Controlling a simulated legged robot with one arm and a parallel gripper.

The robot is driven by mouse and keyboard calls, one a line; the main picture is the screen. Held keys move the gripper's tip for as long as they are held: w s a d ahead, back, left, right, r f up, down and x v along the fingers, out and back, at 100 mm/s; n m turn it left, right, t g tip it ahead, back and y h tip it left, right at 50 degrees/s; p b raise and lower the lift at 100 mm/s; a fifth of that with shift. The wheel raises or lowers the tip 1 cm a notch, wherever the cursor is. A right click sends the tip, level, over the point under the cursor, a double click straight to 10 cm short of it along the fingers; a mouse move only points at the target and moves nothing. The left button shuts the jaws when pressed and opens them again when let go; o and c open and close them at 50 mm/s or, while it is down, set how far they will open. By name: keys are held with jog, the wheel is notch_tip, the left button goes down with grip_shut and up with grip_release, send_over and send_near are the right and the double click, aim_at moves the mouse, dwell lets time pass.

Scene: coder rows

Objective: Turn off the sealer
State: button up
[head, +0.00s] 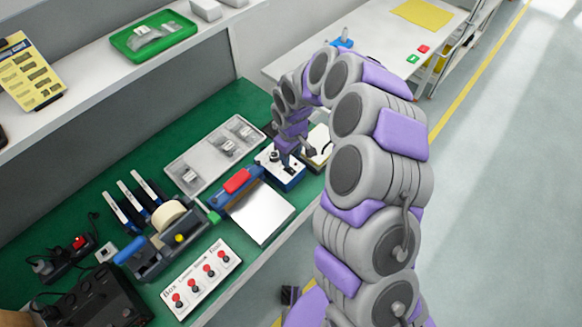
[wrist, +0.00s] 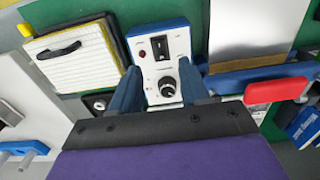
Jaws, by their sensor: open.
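The sealer (head: 222,197) lies on the green bench mat, with a blue body, a red handle (head: 237,181) and a pale plate. The red handle shows at the right in the wrist view (wrist: 276,90). A blue control box (head: 283,181) with a white face stands beside it. In the wrist view its face shows a black rocker switch (wrist: 160,48), a small dark red lamp (wrist: 142,54) and a black knob (wrist: 168,89). My gripper (wrist: 164,88) is open above the box, its blue fingers either side of the knob. I cannot tell the switch's position or any contact.
A grey tray (head: 205,160) of small parts lies behind the sealer. A white pad (wrist: 75,58) lies on the box's other side. A tape dispenser (head: 165,230) and a panel with several red-topped switches (head: 201,279) stand at front left. A shelf (head: 95,80) runs above.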

aim_at(291, 170)
notch_tip(291, 170, down, 7)
jog(key=shift+r+b, duration=0.1)
jog(key=shift+b, duration=0.4)
jog(key=shift+c, duration=0.3)
grip_shut()
